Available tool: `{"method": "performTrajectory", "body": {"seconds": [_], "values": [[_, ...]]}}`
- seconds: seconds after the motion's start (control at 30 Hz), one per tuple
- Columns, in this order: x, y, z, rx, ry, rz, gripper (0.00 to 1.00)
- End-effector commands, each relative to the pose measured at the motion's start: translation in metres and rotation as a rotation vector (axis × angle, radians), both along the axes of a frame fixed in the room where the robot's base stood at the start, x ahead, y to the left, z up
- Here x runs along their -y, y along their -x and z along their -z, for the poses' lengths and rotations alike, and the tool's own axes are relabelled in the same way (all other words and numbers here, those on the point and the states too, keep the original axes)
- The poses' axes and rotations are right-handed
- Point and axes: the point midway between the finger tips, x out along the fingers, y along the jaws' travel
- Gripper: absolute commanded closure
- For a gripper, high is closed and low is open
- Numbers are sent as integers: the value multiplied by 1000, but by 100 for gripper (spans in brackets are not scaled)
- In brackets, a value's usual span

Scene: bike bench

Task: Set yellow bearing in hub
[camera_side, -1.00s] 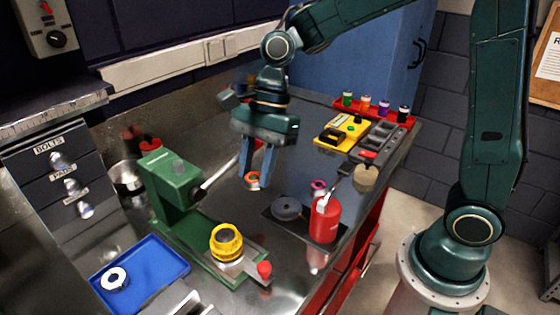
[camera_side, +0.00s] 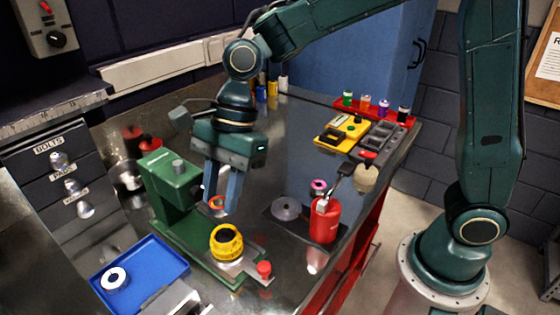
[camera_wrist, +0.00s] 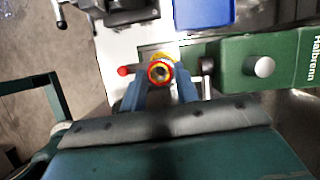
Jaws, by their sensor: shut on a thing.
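My gripper (camera_side: 219,206) is shut on a small orange-red ring bearing (camera_side: 216,201), held between the fingertips in the air. In the wrist view the bearing (camera_wrist: 160,71) shows a red-orange rim and a dark bore, and it partly hides the yellow hub behind it. No bearing that is plainly all yellow shows. The yellow hub (camera_side: 226,241) has a dark open top and stands upright on the base of the green press. The bearing is above and slightly to the back left of the hub in the side view, apart from it.
The green press (camera_side: 176,188) stands close to the left of my gripper. A blue tray (camera_side: 167,258) with a white ring (camera_side: 114,279) is at front left. A red bottle (camera_side: 325,220), a grey disc (camera_side: 286,208) and a pink ring (camera_side: 318,187) are to the right. A red-knobbed lever (camera_side: 264,268) is beside the hub.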

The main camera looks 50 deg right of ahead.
Motion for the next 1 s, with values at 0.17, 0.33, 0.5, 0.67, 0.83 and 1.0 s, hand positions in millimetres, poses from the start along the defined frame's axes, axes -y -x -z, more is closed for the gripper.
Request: {"method": "performTrajectory", "body": {"seconds": [0.17, 0.33, 0.5, 0.67, 0.83, 1.0], "values": [[0, 0, 11, -1, 0, 1, 96], [0, 1, 24, -2, 1, -1, 96], [0, 1, 37, -3, 1, -1, 96], [0, 1, 47, -2, 0, -1, 96], [0, 0, 52, 0, 1, -1, 96], [0, 0, 53, 0, 1, -1, 96]]}}
